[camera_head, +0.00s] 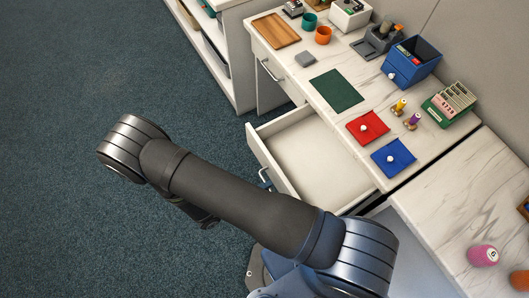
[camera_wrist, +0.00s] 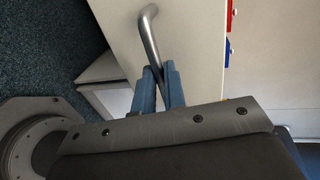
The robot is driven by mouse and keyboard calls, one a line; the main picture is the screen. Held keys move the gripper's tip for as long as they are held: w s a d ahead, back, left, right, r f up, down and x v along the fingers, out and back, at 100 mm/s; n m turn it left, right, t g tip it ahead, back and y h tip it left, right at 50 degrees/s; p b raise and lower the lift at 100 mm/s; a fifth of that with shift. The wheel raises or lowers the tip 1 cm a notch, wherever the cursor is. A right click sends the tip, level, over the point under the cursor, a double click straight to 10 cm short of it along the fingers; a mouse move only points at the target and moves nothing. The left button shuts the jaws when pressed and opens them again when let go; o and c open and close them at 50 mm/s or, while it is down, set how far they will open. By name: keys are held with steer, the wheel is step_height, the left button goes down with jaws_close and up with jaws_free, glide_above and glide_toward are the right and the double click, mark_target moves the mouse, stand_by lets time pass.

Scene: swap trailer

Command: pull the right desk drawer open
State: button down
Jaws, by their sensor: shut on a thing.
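The right desk drawer (camera_head: 307,160) is pulled out from the desk, and its pale inside looks empty. Its metal bar handle (camera_head: 264,177) shows partly beside my arm in the head view. In the wrist view the curved handle (camera_wrist: 149,36) runs down between the blue fingers of my gripper (camera_wrist: 159,82). The gripper is shut on this handle. The drawer's pale front (camera_wrist: 192,45) lies right behind it. In the head view my arm hides the gripper and the lower part of the handle.
Another drawer (camera_head: 270,62) at the left is shut. Open carpet (camera_head: 70,210) lies in front of the desk.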

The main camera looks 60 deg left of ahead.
steer(key=c, duration=1.5)
jaws_free()
steer(key=v, duration=1.7)
steer(key=shift+s, duration=0.25)
steer(key=shift+w, duration=0.1)
steer(key=x, duration=1.7)
steer(key=shift+w, duration=0.25)
steer(key=shift+s, duration=0.1)
steer(key=v, duration=1.7)
steer(key=shift+s, duration=0.2)
